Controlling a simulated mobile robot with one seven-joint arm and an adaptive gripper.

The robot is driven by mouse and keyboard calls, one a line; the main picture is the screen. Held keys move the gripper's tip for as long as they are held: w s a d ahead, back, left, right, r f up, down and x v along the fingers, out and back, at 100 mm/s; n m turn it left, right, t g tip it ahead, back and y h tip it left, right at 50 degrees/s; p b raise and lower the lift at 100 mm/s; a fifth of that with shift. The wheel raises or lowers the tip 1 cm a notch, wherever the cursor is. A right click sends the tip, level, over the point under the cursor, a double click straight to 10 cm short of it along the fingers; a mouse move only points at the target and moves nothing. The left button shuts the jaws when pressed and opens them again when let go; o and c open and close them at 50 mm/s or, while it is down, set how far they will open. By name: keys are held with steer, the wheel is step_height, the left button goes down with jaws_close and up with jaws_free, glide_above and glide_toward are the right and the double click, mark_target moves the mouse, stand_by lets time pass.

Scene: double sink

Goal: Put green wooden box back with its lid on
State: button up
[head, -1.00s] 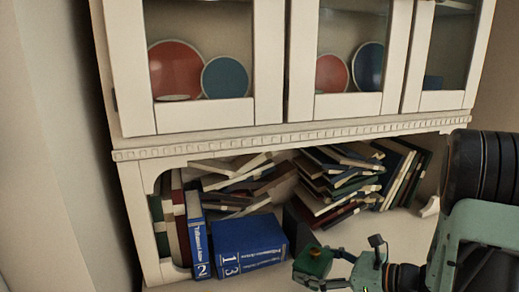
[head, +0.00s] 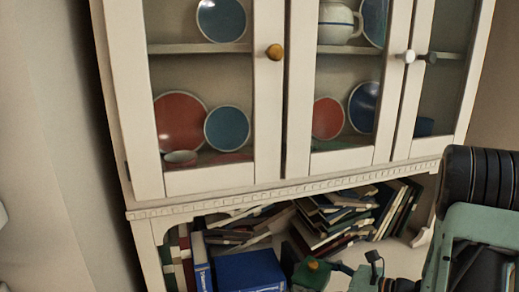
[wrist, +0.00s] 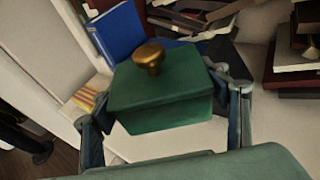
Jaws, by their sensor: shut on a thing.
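The green wooden box (wrist: 168,117) is in my gripper (wrist: 160,100), with one finger on each side of it. Its green lid (wrist: 128,88) with a round brass knob sits on top and looks closed. In the head view the box (head: 311,274) shows low in the picture, in front of the book shelf. The gripper (head: 333,268) is partly cut off by the lower edge there. Box and lid look held above the pale surface (wrist: 135,148).
A white cabinet with glass doors (head: 268,110) holds plates and a teapot (head: 338,24). Below it, blue volumes (head: 250,270) and heaped books (head: 335,215) fill the open shelf. In the wrist view, a blue book (wrist: 116,32) stands behind the box and dark books (wrist: 293,75) lie right.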

mark_target(311, 263)
step_height(311, 263, up, 5)
steer(key=p, duration=0.5)
steer(key=shift+f, duration=0.1)
